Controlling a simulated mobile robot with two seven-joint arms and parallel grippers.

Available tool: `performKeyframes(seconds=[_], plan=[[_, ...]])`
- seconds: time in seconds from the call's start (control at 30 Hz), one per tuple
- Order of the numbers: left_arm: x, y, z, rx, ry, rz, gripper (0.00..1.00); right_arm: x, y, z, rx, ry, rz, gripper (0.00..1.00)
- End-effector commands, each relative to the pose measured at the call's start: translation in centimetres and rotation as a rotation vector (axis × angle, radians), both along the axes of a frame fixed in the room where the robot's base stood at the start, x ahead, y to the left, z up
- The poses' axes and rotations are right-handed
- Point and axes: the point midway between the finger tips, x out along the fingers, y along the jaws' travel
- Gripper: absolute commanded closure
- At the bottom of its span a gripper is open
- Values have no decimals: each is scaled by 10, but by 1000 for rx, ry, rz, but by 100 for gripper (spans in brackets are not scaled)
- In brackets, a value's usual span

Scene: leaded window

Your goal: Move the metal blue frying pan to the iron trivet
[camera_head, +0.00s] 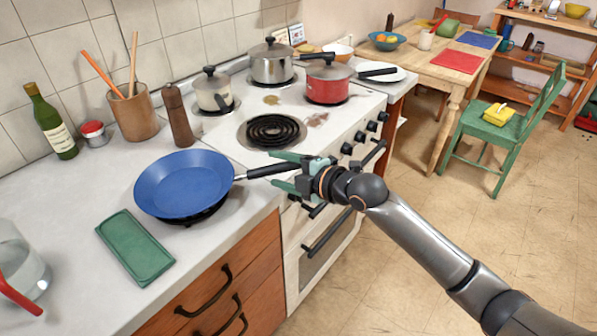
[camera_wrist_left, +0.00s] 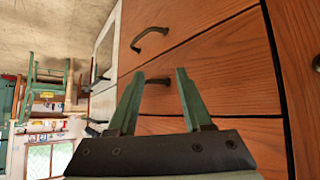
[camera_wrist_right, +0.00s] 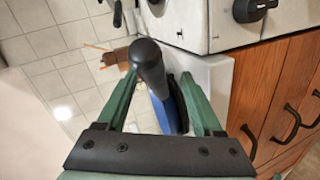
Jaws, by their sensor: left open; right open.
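The metal blue frying pan (camera_head: 185,184) is over the counter left of the stove, its black handle (camera_head: 267,171) pointing right. A dark object, likely the iron trivet (camera_head: 207,214), shows under the pan's near edge; the pan hides most of it, and I cannot tell whether they touch. My right gripper (camera_head: 283,172) is open at the handle's end. In the right wrist view the handle (camera_wrist_right: 147,62) lies between the open fingers (camera_wrist_right: 163,95), with the pan's blue side (camera_wrist_right: 166,112) beyond. My left gripper (camera_wrist_left: 155,100) is open and empty before the wooden drawers.
A green folded cloth (camera_head: 135,247) and a glass jug (camera_head: 20,262) are on the near counter. A pepper mill (camera_head: 178,116) and a utensil crock (camera_head: 134,114) stand behind the pan. The stove (camera_head: 240,150) carries a red pot (camera_head: 328,84) and other pots.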

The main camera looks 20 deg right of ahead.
Motion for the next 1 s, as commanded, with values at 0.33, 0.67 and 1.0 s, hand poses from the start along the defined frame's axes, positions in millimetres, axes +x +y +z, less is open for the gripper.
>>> performKeyframes(seconds=[0.33,0.67,1.0], plan=[[0,0,-2,0,0,0,50,-51,-35,19,-3,-4,0,32],[0,0,-5,0,0,0,50,-87,-58,35,4,-4,-1,32],[0,0,-3,0,0,0,50,-94,-61,33,34,15,-11,32]])
